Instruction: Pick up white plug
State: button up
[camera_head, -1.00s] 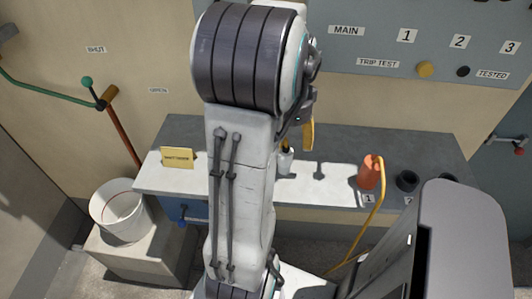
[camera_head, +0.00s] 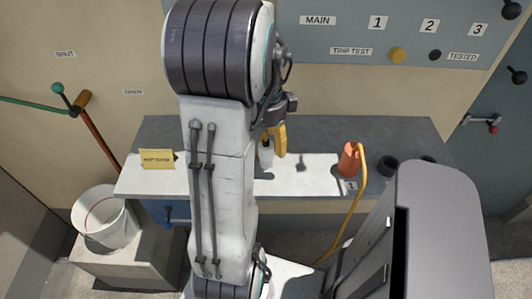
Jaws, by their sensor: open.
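The white plug (camera_head: 266,156) stands on the pale lit strip of the grey bench, just right of my arm, which partly hides it. My gripper (camera_head: 277,143) hangs over the bench with its yellow fingers pointing down. It is beside the plug in the picture, slightly to the right and above. The fingers overlap each other in this view, and I cannot tell whether they touch the plug. The gripper is open and I see nothing held in it.
An orange plug (camera_head: 349,159) with a yellow cable stands to the right by label 1, next to dark round sockets (camera_head: 388,166). A yellow sign (camera_head: 157,159) stands on the bench's left. A white bucket (camera_head: 103,216) sits on a block. The panel (camera_head: 440,30) is behind.

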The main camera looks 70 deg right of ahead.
aim_at(266, 154)
jog(key=shift+w+f, duration=0.1)
jog(key=shift+f, duration=2.5)
grip_shut()
jog(key=shift+r, duration=0.1)
